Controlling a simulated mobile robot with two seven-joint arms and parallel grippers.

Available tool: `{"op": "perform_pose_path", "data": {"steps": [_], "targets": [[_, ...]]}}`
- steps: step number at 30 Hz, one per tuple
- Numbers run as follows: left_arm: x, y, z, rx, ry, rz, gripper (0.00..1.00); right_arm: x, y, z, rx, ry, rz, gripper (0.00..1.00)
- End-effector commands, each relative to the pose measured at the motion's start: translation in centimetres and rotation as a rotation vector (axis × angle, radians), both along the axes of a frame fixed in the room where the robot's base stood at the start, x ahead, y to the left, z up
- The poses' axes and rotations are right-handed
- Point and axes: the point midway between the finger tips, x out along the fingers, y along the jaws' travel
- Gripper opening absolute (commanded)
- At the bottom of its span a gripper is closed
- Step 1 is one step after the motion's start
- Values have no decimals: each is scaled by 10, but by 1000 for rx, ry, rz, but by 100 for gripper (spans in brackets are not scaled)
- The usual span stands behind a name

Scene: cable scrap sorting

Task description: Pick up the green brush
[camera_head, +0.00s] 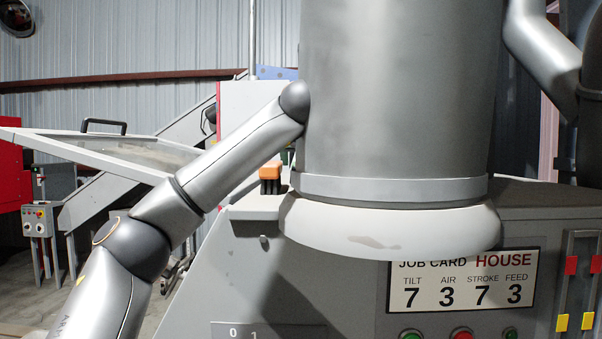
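I do not see a green brush in the head view. A small orange-topped block with a dark lower part (270,172) stands on the grey machine's top, just left of the big cylinder; I cannot tell what it is. My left arm rises from the lower left and meets the left side of the cylinder. My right arm shows only in part at the upper right. Neither gripper is visible.
A large grey cylinder (395,90) with a pale bottom rim blocks the middle. Below it, the grey machine (270,290) carries a job card (462,281), buttons and sliders (571,265).

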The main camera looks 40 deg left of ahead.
Motion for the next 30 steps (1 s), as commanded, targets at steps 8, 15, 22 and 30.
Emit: {"op": "perform_pose_path", "data": {"steps": [8, 15, 22, 30], "targets": [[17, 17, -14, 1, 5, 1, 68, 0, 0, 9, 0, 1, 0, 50], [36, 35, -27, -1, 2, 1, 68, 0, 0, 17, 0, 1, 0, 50], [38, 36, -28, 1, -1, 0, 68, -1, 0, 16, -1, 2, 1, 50], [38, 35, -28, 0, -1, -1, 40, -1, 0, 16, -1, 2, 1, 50]]}}
